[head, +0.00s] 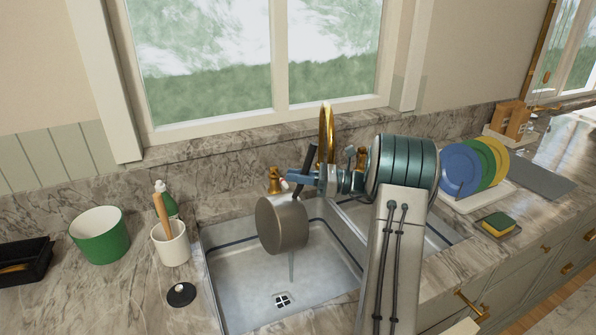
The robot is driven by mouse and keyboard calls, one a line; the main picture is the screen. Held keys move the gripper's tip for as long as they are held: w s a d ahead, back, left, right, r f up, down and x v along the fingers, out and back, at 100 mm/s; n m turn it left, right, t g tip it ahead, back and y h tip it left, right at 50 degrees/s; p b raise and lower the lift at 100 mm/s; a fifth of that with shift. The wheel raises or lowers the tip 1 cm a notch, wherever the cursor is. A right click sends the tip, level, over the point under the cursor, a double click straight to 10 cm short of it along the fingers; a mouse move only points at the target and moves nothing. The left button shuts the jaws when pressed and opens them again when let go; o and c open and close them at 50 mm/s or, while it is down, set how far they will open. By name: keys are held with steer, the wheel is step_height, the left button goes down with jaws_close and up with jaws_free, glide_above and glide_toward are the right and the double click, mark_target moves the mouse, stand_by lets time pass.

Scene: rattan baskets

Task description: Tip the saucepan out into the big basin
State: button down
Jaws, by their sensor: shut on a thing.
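The grey-brown saucepan (287,228) hangs tipped on its side above the big basin (235,270), the left bowl of the sink. A round flat face of it points left toward the camera; its inside is hidden. A thin pale streak, which looks like liquid, runs down below it toward the drain. My gripper (301,180) is shut on the saucepan's dark handle, just above the pan. My arm reaches in from the right and hides part of the second basin (345,222).
A brass tap (326,135) rises behind my gripper. A green bucket (99,236), a white crock (170,244) and a black stopper (181,294) stand left of the sink. Coloured plates (461,170) and a sponge (498,224) are at the right.

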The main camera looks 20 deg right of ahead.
steer(key=shift+s+a+r+n+g+h+b, duration=0.1)
steer(key=shift+s+a+n+g+h+b, duration=0.15)
steer(key=shift+a+n+h+b, duration=0.3)
steer(key=a+h+b, duration=0.1)
steer(key=a, duration=0.1)
steer(key=a+n+g+h+b, duration=0.1)
steer(key=a+n+h+b, duration=0.1)
steer(key=a, duration=0.1)
steer(key=shift+s+a+r+h, duration=0.2)
steer(key=shift+a+h, duration=0.05)
steer(key=shift+a, duration=0.1)
steer(key=a+f+n+h+p, duration=0.4)
steer(key=a+f+h+p, duration=0.5)
steer(key=a+h+p, duration=0.2)
steer(key=shift+s+a+f+n+g+h+p, duration=0.15)
steer(key=shift+s+a+n+g+h+p, duration=0.25)
steer(key=shift+s+g+h, duration=0.1)
steer(key=shift+d+f, duration=0.1)
steer(key=shift+f, duration=0.05)
